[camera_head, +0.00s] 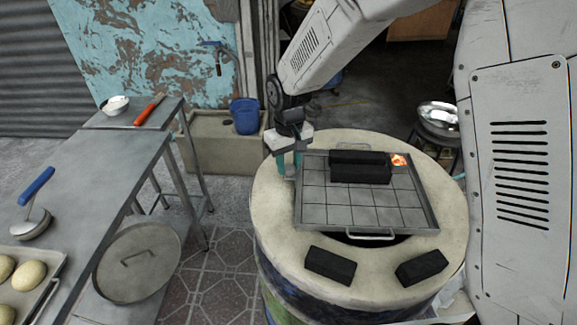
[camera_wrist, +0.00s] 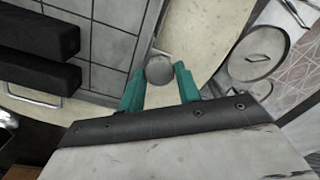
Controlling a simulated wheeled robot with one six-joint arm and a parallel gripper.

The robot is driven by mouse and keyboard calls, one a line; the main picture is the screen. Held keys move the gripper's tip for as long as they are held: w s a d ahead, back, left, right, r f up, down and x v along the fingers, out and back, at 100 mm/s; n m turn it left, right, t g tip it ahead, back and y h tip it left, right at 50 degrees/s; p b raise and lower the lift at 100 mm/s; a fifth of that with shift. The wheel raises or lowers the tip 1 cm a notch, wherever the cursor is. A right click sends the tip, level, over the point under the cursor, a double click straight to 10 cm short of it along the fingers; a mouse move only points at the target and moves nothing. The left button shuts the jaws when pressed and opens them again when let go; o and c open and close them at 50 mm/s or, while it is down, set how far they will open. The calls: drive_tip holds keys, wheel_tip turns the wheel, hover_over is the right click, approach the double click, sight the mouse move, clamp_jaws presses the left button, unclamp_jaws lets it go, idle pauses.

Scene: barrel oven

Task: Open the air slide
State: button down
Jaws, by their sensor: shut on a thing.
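The barrel oven (camera_head: 277,225) has a pale round top with a gridded metal tray (camera_head: 340,213) over its opening. My gripper (camera_head: 289,168) points down at the tray's left edge, its teal fingers low over the pale rim. In the wrist view a round grey knob (camera_wrist: 160,68) sits between the teal fingertips of my gripper (camera_wrist: 159,76), beside the tray's edge. It appears to be the air slide's knob, and my gripper is shut on it. The rest of the slide cannot be made out, so how far open it is does not show.
Black blocks (camera_head: 360,173) lie on the tray's back, with a glowing ember (camera_head: 399,160) beside them. Two more blocks (camera_head: 330,265) lie on the front rim. A tray handle (camera_head: 370,236) sticks out in front. A metal table (camera_head: 105,165) stands left, with a round lid (camera_head: 138,275) below.

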sight(289, 166)
drive_tip(key=shift+w, duration=0.1)
drive_tip(key=c, duration=1)
unclamp_jaws()
drive_tip(key=shift+o, duration=0.2)
drive_tip(key=shift+r, duration=0.15)
wheel_tip(289, 166, up, 8)
drive_tip(key=shift+f, duration=0.2)
drive_tip(key=s+d+r+m, duration=0.1)
drive_tip(key=s+d+r, duration=0.3)
drive_tip(key=s+d, duration=0.3)
drive_tip(key=s+d+r+m+t, duration=0.1)
drive_tip(key=s+d+r, duration=0.3)
drive_tip(key=s+d, duration=0.4)
drive_tip(key=s+d+r+m, duration=0.3)
drive_tip(key=s+d, duration=0.4)
drive_tip(key=s, duration=0.9)
drive_tip(key=shift+d+r, duration=0.2)
drive_tip(key=shift+r, duration=0.4)
